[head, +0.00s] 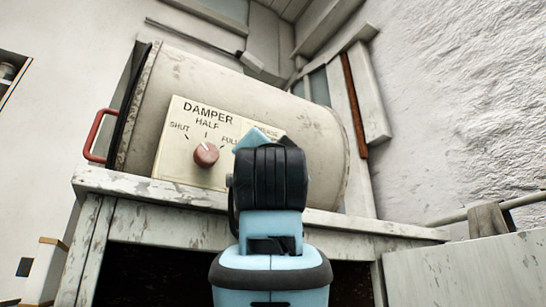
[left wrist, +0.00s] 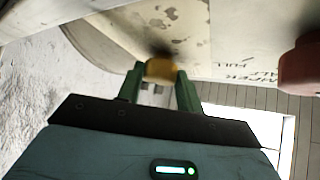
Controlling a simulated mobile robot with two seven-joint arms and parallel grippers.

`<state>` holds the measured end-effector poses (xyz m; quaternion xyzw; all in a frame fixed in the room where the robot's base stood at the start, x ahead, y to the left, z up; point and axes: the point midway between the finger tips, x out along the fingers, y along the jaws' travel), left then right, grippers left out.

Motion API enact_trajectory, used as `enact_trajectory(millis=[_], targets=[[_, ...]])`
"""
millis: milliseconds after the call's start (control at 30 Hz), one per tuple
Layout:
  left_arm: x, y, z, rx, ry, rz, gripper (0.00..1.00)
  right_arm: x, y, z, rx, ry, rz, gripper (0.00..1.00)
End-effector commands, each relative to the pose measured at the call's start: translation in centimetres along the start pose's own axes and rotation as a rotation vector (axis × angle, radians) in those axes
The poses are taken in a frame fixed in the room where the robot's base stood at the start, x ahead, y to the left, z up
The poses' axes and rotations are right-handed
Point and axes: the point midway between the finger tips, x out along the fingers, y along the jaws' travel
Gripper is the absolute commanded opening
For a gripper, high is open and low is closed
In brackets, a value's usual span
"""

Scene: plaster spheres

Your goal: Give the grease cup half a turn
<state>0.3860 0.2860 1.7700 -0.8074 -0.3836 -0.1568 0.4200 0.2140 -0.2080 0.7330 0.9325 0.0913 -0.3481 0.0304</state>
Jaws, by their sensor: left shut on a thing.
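The grease cup (left wrist: 161,69) is a small brass-coloured cap on the pale panel of the drum, seen in the left wrist view. My left gripper (left wrist: 160,79) has its two green fingers on either side of the cup and is shut on it. In the head view my own arm hides the cup and the fingertips. A partly covered label reading "GREASE" (head: 269,131) shows just above my arm there. My right gripper is in neither view.
A red-brown damper knob (head: 206,154) sits left of my arm on a cream plate (head: 168,167) marked SHUT, HALF and FULL. The drum (head: 190,75), with a red handle (head: 95,137), lies on a worn white bench (head: 130,186). A rough wall stands right.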

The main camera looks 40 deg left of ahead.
Motion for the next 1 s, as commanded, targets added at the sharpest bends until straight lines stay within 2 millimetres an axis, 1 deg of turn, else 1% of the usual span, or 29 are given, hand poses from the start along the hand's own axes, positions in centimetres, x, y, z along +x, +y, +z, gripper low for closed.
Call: enact_trajectory(millis=[333, 867, 900, 1000], targets=[[0.0, -0.24, -0.05, 0.105, -0.006, 0.108, 0.13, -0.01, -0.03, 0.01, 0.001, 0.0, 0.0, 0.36], [0.02, -0.24, -0.04, 0.124, -0.008, 0.127, 0.13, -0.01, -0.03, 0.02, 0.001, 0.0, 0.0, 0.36], [0.02, -0.24, -0.04, 0.124, -0.008, 0.127, 0.4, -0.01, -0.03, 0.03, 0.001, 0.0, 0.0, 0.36], [0.02, -0.24, -0.04, 0.124, -0.008, 0.127, 0.53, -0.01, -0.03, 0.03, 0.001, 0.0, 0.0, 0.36]])
